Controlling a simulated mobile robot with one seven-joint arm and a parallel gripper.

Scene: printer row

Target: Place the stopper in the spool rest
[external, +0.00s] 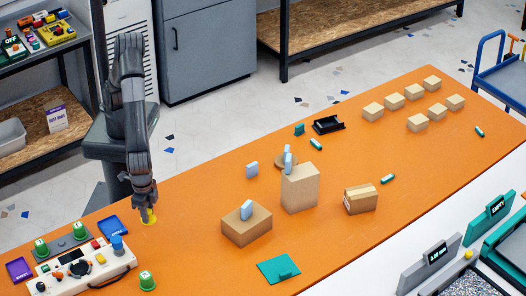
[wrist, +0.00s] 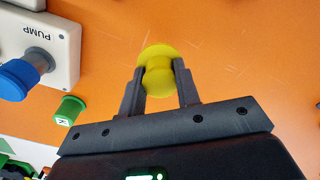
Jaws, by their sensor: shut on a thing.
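A yellow knob-shaped stopper (external: 149,216) is at the left part of the orange table, below my gripper (external: 146,205). In the wrist view the stopper (wrist: 158,56) has a wide round top and a narrower body. My gripper (wrist: 163,86) is shut on that body, a finger on each side. I cannot tell whether the stopper touches the table. A black open holder (external: 328,125), which may be the spool rest, lies near the far edge of the table, well to the right of my gripper. Its inside is too small to make out.
Cardboard boxes (external: 247,232) and a tall block (external: 299,195) stand mid-table. Several small boxes are at the far right. The orange table (external: 190,215) is clear just right of my gripper.

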